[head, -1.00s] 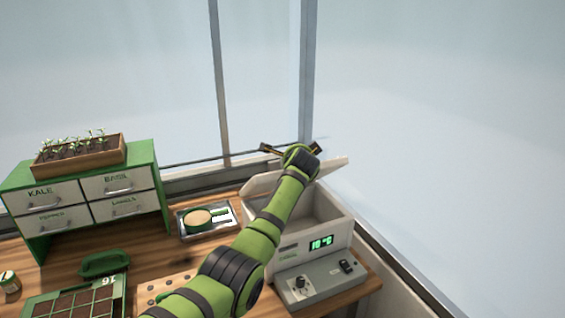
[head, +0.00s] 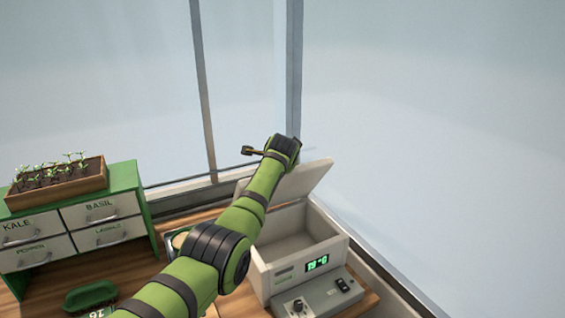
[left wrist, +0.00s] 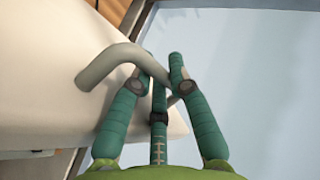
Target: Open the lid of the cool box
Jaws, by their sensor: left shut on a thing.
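The cool box (head: 262,270) is a white box at the right end of the bench. Its lid (head: 308,180) is tilted up steeply at the back, and the inside of the box shows. In the left wrist view, the lid (left wrist: 45,75) is a pale panel with a bent grey handle (left wrist: 105,62). My left gripper (left wrist: 159,75) is shut on the handle near its right end. In the head view, my arm reaches up past the lid's left side and hides part of it. The handle is hidden there. My right gripper is not in view.
A control box (head: 318,300) with a knob and switch stands before the cool box. A green drawer cabinet (head: 143,200) bearing a seedling planter (head: 85,188) stands left. Window posts rise behind the arm.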

